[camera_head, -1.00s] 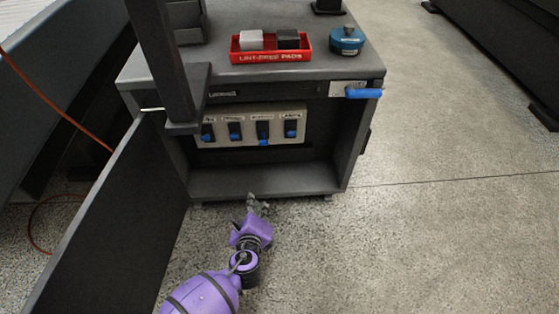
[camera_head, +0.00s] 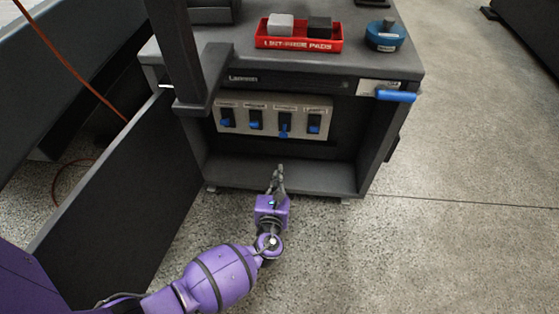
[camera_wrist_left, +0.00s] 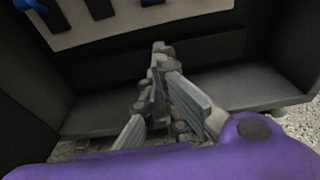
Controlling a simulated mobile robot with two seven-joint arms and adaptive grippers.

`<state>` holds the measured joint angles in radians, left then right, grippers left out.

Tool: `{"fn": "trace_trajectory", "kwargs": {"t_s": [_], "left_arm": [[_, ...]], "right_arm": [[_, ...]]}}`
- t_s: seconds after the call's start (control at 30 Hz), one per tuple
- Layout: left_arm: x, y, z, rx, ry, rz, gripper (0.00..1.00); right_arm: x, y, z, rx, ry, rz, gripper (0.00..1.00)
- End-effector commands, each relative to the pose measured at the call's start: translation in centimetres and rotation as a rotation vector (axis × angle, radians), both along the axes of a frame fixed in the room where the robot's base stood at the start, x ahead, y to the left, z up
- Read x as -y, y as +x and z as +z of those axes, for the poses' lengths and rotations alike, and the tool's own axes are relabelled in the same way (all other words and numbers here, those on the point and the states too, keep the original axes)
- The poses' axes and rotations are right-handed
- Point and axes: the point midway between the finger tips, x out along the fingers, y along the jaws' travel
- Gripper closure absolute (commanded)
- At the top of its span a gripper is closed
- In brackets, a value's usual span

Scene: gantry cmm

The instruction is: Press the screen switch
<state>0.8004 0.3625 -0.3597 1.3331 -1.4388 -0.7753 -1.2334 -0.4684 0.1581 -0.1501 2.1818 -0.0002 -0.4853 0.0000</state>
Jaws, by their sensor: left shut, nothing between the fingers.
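A pale switch panel (camera_head: 270,108) with several black rocker switches with blue ends is mounted inside the open cabinet. Small labels sit above the switches, too blurred to read, so I cannot tell which is the screen switch. The third switch from the left (camera_head: 285,124) has its blue end lower than the others. My left gripper (camera_head: 278,172) is shut and empty, below the panel at the cabinet's opening, apart from the switches. In the left wrist view the shut fingers (camera_wrist_left: 160,50) point toward the cabinet's inside, with the panel's lower edge (camera_wrist_left: 140,27) above. My right gripper is out of view.
The cabinet door (camera_head: 130,190) stands open on the left. A dark post (camera_head: 177,50) rises in front of the cabinet's left side. A blue handle (camera_head: 396,96) sticks out at upper right. A red tray (camera_head: 298,44) and blue round object (camera_head: 385,37) stand on top. Floor at right is clear.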

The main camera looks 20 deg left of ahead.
Motion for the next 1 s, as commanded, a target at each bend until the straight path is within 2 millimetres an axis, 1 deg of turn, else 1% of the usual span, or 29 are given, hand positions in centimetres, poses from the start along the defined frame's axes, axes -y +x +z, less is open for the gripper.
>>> {"fn": "trace_trajectory", "kwargs": {"t_s": [0.17, 0.3, 0.53, 0.6, 0.73, 0.9, 1.0], "left_arm": [[-0.8, 2.6, -0.6, 0.003, 0.0, 0.002, 1.0], [-1.6, 5.4, -1.2, 0.002, 0.0, 0.001, 1.0], [-2.7, 9.4, -1.7, 0.003, 0.0, 0.002, 1.0], [-2.6, 8.9, -0.8, 0.002, -0.004, 0.001, 1.0], [-2.6, 8.6, 0.8, 0.003, -0.003, 0.002, 1.0], [-2.5, 8.4, 1.9, 0.002, -0.002, 0.002, 1.0], [-2.5, 8.4, 2.2, 0.0, -0.001, 0.001, 1.0]], "right_arm": [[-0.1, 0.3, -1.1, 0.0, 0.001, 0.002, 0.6], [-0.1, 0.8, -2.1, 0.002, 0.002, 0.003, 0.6], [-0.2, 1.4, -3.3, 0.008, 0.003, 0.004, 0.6], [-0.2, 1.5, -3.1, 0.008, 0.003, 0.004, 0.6], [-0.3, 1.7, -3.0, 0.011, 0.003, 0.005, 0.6], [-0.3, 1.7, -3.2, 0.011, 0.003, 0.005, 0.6], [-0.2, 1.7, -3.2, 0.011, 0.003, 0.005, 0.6]]}}
